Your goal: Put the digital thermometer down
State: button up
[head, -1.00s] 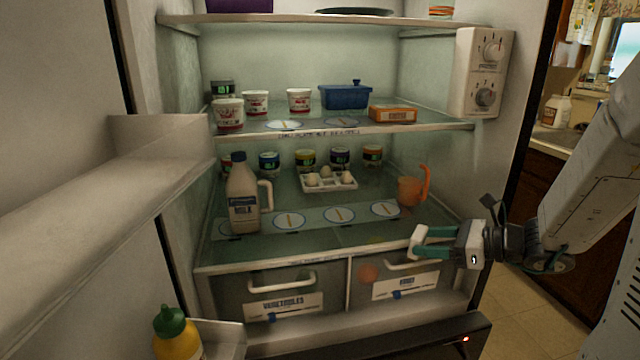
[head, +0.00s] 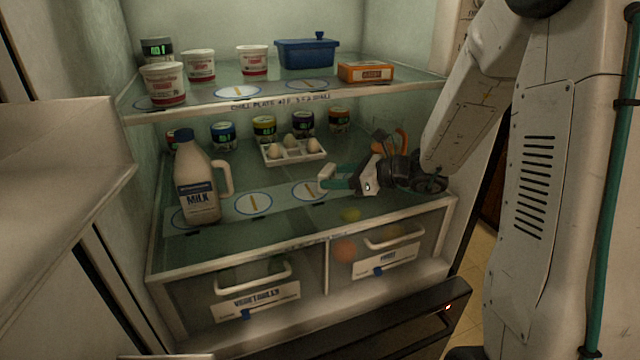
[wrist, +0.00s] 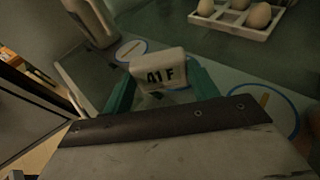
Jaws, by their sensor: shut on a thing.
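The digital thermometer (wrist: 157,68) is a small white block with dark characters ending in "F", seen in the wrist view. My gripper (wrist: 160,82) is shut on it, with a teal finger on each side. In the head view the thermometer (head: 325,178) is a small pale shape at the tips of my gripper (head: 332,180). They are over the right part of the middle glass shelf (head: 300,225), near a blue-ringed circle mark (head: 310,191). I cannot tell the exact gap beneath the thermometer.
A milk jug (head: 198,185) stands at the shelf's left, beside another ringed mark (head: 253,203). An egg tray (head: 268,160) and several jars stand behind. An orange cup (head: 402,140) is partly hidden behind my gripper. The upper shelf edge (head: 290,97) is overhead.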

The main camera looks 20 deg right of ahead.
aim_at(333, 173)
jog(key=x, duration=0.4)
jog(key=shift+w+r, duration=0.25)
jog(key=shift+w, duration=0.1)
jog(key=shift+f, duration=1.65)
jog(key=shift+f, duration=0.2)
jog(key=o, duration=1.1)
jog(key=shift+c, duration=0.2)
jog(key=shift+r, duration=0.15)
